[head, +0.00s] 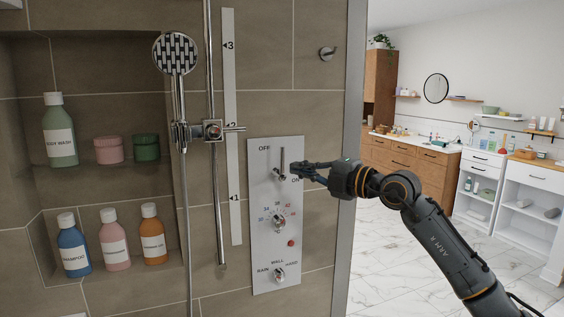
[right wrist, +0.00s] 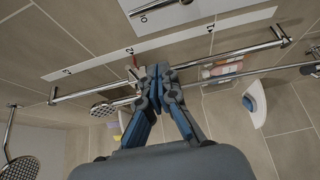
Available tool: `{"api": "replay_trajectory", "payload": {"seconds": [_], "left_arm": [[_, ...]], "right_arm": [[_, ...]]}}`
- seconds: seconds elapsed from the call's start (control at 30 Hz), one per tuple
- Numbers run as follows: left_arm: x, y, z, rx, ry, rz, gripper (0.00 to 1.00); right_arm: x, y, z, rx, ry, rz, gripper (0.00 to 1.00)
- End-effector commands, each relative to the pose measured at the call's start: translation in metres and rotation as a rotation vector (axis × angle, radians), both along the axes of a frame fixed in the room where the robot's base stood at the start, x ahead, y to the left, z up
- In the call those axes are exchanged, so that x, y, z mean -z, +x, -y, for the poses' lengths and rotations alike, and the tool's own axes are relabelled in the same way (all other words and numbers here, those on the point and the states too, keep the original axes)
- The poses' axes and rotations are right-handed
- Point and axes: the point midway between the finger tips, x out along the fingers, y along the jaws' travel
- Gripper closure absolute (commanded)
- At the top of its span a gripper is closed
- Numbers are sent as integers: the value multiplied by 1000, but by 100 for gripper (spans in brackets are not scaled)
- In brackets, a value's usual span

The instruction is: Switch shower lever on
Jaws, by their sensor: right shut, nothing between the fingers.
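The shower lever (head: 282,163) is a slim chrome handle near the top of the white control panel (head: 262,235). It stands upright, with OFF printed at its upper left and ON at its lower right. My right gripper (head: 292,170) comes in from the right with its fingers shut and empty, their tips just right of the lever; whether they touch it I cannot tell. In the right wrist view the shut fingers (right wrist: 157,80) show in the middle, and part of the white panel (right wrist: 150,22) shows at the top edge. My left gripper is not in view.
A dial (head: 279,217) and a lower selector knob (head: 279,274) sit below the lever. The hand shower (head: 175,55) and its chrome rail (head: 217,180) are to the left. Bottles, such as a blue one (head: 73,250), stand in wall niches. A wall hook (head: 327,53) is above right.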

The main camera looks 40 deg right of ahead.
Motion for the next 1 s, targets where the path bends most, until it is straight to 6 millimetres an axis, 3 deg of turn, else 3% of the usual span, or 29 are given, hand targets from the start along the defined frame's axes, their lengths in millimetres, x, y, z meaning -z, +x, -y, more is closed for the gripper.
{"api": "replay_trajectory", "payload": {"seconds": [0.47,0.93,1.0], "left_arm": [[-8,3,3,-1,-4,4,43],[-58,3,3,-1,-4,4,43],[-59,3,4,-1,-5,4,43]], "right_arm": [[-4,8,-1,3,1,2,100],[-7,96,-30,0,4,3,100],[-3,96,-16,7,0,-1,100]]}}
